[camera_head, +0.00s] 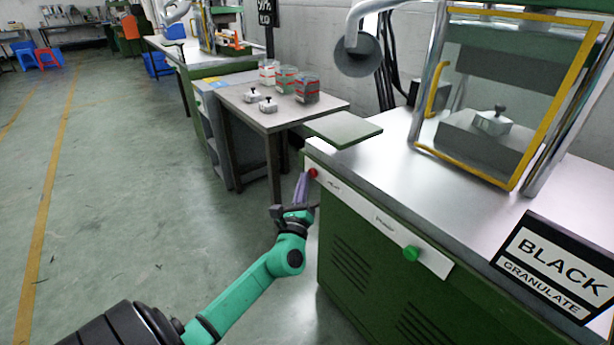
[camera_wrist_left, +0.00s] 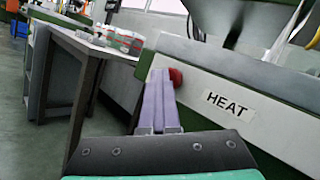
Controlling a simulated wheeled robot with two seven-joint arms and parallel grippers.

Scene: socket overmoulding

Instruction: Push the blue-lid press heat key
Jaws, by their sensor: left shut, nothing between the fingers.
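The heat key is a round red button (camera_head: 313,173) at the left end of the white front panel (camera_head: 350,203) of a green press bench. In the left wrist view the red button (camera_wrist_left: 175,77) sits left of a "HEAT" label (camera_wrist_left: 230,103). My left gripper (camera_head: 305,178) is shut and empty. Its purple fingers (camera_wrist_left: 158,85) point up at the button and overlap its left side; I cannot tell whether they touch it. A green knob (camera_head: 411,254) sits further right near a "Power" label. No blue lid shows. My right gripper is not in view.
A yellow-framed guard (camera_head: 597,40) encloses the press on the bench top, with a small grey block (camera_head: 493,121) inside. A "BLACK GRANULATE" sign (camera_head: 553,264) stands at the right. A side table (camera_head: 327,106) holds several jars.

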